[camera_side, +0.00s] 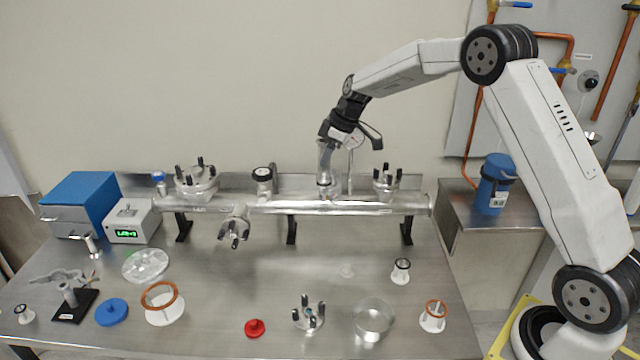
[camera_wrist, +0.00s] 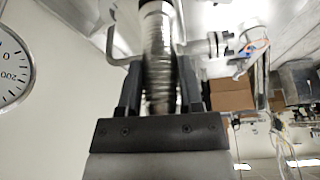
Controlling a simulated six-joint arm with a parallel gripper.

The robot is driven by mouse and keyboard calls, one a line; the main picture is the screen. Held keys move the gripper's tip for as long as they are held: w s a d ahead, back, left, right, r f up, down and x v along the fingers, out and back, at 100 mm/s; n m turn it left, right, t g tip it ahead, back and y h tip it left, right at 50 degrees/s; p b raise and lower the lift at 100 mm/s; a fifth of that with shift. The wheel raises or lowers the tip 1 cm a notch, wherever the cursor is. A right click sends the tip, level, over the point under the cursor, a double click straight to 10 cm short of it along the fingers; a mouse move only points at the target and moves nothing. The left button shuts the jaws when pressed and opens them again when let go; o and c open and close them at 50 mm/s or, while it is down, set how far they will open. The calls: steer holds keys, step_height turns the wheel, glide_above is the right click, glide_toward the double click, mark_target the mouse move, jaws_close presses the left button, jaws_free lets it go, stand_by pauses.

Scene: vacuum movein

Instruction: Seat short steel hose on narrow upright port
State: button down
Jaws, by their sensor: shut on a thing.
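My gripper (camera_side: 328,142) is shut on the short steel hose (camera_side: 325,160), a ribbed metal bellows, above the horizontal steel manifold pipe (camera_side: 290,205). The hose hangs close to upright, its lower end at the narrow upright port (camera_side: 327,190) on the pipe. I cannot tell whether the two are fully in contact. In the wrist view the ribbed hose (camera_wrist: 160,55) runs between the two dark fingers (camera_wrist: 160,88), and its far end is out of the picture.
A dial gauge (camera_side: 353,142) on a thin stem stands just right of the hose. Loose rings, caps and flanges lie on the front table (camera_side: 210,300).

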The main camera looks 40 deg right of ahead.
steer(key=shift+f, duration=0.2)
stand_by(0.3)
steer(key=shift+c, duration=0.8)
jaws_free()
steer(key=v, duration=0.8)
steer(key=shift+a+f, duration=0.1)
steer(key=shift+a, duration=0.05)
